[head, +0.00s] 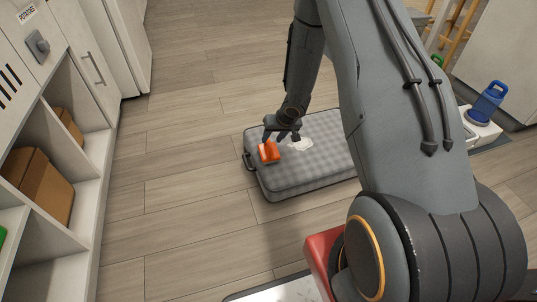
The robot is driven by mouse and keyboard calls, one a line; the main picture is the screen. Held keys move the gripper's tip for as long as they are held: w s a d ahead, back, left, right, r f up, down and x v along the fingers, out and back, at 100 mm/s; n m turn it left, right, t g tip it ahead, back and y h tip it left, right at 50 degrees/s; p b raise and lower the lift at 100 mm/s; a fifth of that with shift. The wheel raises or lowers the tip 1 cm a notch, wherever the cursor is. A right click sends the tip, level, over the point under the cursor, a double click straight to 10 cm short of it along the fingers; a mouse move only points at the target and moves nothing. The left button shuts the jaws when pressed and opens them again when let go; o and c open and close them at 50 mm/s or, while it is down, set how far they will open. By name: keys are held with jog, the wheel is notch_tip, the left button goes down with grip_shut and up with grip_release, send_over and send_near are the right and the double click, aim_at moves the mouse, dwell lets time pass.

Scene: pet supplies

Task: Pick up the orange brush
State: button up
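The orange brush (269,152) is at the left end of a grey checked pet bed (292,177) on the floor. My gripper (271,137) is right over the brush, at its upper edge, and hides part of it. The fingers point down toward the brush and are small and dark here. I cannot tell whether they touch it, or whether they are open or shut.
A white patch (301,144) lies on the bed beside the brush. A white shelf unit with cardboard boxes (40,185) stands at the left. A blue container (487,102) is at the right. The wooden floor (185,190) left of the bed is clear.

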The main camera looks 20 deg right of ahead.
aim_at(270, 143)
jog(key=b+x, duration=0.2)
jog(key=x, duration=0.2)
jog(key=shift+s, duration=0.15)
grip_shut()
jog(key=shift+r, duration=0.2)
notch_tip(270, 143, up, 10)
jog(key=p, duration=0.6)
jog(key=shift+f, duration=0.15)
